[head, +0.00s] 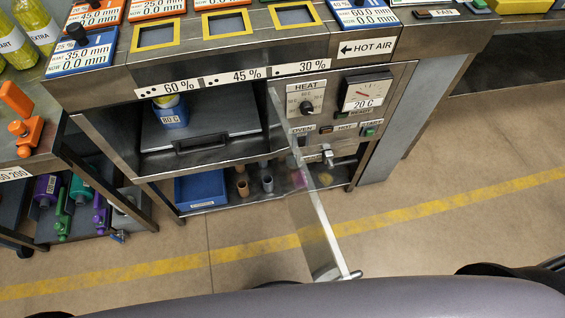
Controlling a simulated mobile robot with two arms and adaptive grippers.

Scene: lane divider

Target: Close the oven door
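The oven (205,85) stands in the middle of the head view, in a steel workbench. Its see-through door (312,205) is open. The door starts at the right side of the oven opening and sticks out toward me, seen almost edge-on. A light metal piece, which looks like its handle (337,274), is at the near end, close above my body at the bottom of the view. Inside the oven is a grey tray or drawer (200,136) with a dark handle, and a yellow-topped container with a blue 80 C label (172,112). Neither of my grippers shows.
A control panel (330,110) with a heat knob and dial is right of the opening. Below, a shelf holds a blue bin (201,189) and small cups. An orange clamp (22,120) is on the left bench. Floor with a yellow line (440,207) lies clear to the right.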

